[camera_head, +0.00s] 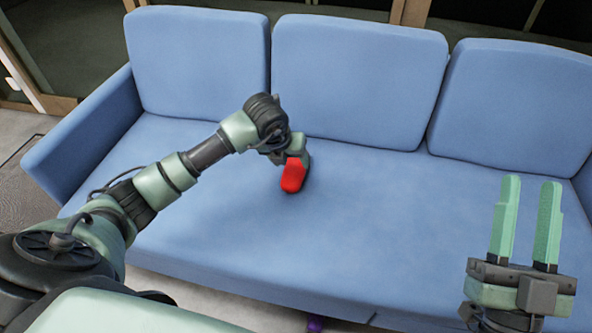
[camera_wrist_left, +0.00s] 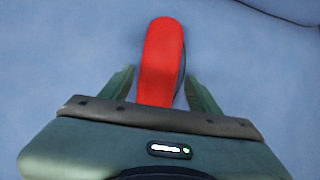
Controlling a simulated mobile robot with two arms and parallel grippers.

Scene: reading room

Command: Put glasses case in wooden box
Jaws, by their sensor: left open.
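The red glasses case (camera_head: 293,177) lies on the seat of the blue sofa, near its middle. My left gripper (camera_head: 298,160) is right over it and partly hides it in the head view. In the left wrist view the case (camera_wrist_left: 162,60) lies between the two green fingers of my left gripper (camera_wrist_left: 160,88), which are open with a gap on each side. My right gripper (camera_head: 527,215) is at the right, fingers pointing up and apart, with nothing between them. No wooden box is in view.
The blue sofa (camera_head: 400,210) has a left armrest (camera_head: 85,130) and several back cushions (camera_head: 358,80) behind the case. The seat around the case is clear. A small purple thing (camera_head: 315,324) shows on the floor at the sofa's front edge.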

